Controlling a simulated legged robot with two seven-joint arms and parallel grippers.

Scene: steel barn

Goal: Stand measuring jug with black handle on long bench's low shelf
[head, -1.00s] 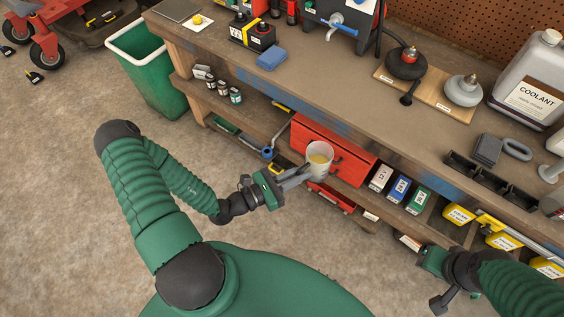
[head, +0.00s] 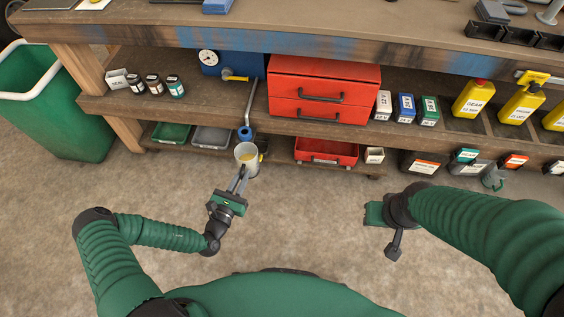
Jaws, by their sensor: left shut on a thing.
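The measuring jug (head: 246,153) is a small pale cup with something yellowish inside. It is upright in my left gripper (head: 239,184), which is shut on its near side; its black handle is mostly hidden by the fingers. The jug is in front of the long bench (head: 300,50), and in the picture it overlaps the edge of the lower shelves. The bench's shelf (head: 225,110) under the top has bare wood left of the red drawer box. My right gripper (head: 384,214) is over the floor, away from the jug; its finger opening is not clear.
A red two-drawer box (head: 323,90), small bottles (head: 154,84), a blue gauge unit (head: 230,63) and yellow jugs (head: 473,99) stand on the shelf. Below are grey (head: 211,138) and red (head: 327,151) trays. A green bin (head: 60,110) stands at left.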

